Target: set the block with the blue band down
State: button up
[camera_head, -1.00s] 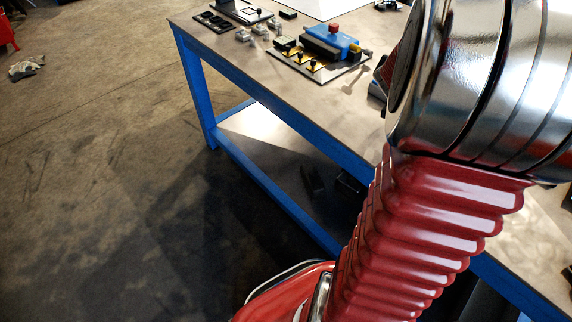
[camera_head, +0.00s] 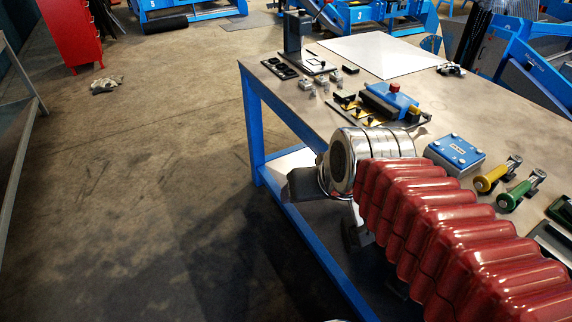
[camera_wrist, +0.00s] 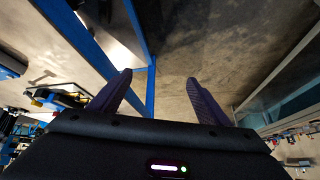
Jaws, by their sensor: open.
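My gripper (camera_wrist: 159,77) shows in the wrist view with its two dark fingers spread wide apart and nothing between them. Past the fingers are bare floor and a blue table leg. Several small grey blocks (camera_head: 321,80) stand near the far left part of the workbench (camera_head: 277,86). They are too small in the picture for me to tell whether any has a blue band. No banded block shows clearly in either view.
A plate with a blue fixture (camera_head: 390,100), a blue box (camera_head: 455,153), yellow (camera_head: 492,178) and green (camera_head: 517,192) handled tools, and a black stand (camera_head: 296,38) occupy the bench. A white sheet (camera_head: 380,56) lies at the back. Floor left of the bench is mostly clear.

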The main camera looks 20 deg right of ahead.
jog(key=shift+n+g, duration=0.6)
jog(key=s, duration=0.1)
jog(key=s+a, duration=0.1)
jog(key=s, duration=0.1)
jog(key=s+a+f, duration=0.1)
jog(key=s, duration=0.1)
jog(key=shift+s, duration=0.25)
